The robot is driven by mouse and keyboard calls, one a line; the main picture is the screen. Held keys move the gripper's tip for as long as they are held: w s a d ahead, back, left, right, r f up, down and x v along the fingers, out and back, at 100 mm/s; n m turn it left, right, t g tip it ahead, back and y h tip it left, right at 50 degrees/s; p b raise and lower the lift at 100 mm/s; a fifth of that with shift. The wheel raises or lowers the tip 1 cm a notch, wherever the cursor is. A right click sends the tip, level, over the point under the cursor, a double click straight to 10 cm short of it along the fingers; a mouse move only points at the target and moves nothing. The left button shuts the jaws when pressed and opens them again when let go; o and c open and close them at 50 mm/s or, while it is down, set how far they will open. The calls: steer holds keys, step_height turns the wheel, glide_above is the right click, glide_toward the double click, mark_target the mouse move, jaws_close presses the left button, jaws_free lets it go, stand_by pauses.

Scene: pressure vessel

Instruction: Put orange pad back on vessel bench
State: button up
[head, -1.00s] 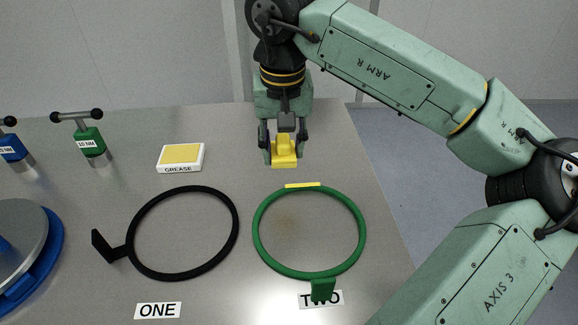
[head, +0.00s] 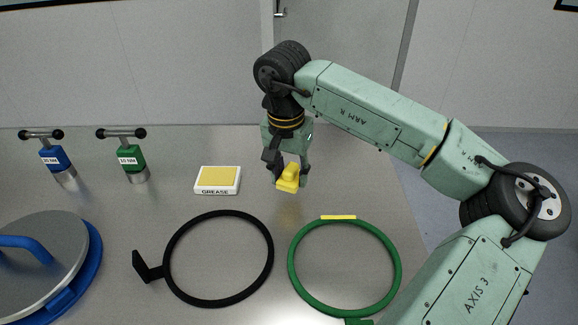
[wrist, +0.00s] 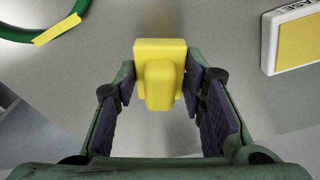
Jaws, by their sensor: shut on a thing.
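No orange pad shows in either view. My gripper (head: 286,170) is shut on a yellow block-shaped pad (head: 289,179) with a raised grip. In the wrist view the yellow pad (wrist: 160,50) sits between the two dark-padded fingers of my gripper (wrist: 161,88). In the head view it hangs tilted over the back of the grey metal vessel bench (head: 340,185), right of the grease box. I cannot tell its exact height above the bench.
A white and yellow grease box (head: 217,180) lies left of my gripper. A green ring (head: 396,282) with a yellow mark and a black ring (head: 271,260) lie in front. Blue (head: 55,158) and green (head: 131,158) T-handled tools stand back left. A blue-rimmed lid (head: 95,255) is at left.

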mark_target(289, 162)
steer(key=w, duration=0.3)
steer(key=shift+w+a+p, duration=0.1)
steer(key=shift+w+p, duration=0.05)
steer(key=shift+p, duration=0.2)
steer(key=shift+w+f, duration=0.25)
steer(key=shift+w, duration=0.2)
step_height(289, 162, down, 3)
steer(key=shift+r+p, duration=0.1)
steer(key=shift+p, duration=0.7)
steer(key=shift+f, duration=0.3)
steer(key=shift+f, duration=0.15)
steer(key=shift+f+b, duration=0.1)
steer(key=shift+b, duration=0.3)
steer(key=o, duration=1)
steer(key=r, duration=0.4)
steer(key=s+r+b, duration=0.1)
steer(key=r, duration=0.7)
steer(key=shift+s+a+r, duration=0.2)
steer(key=shift+a+r, duration=0.05)
steer(key=shift+a, duration=0.05)
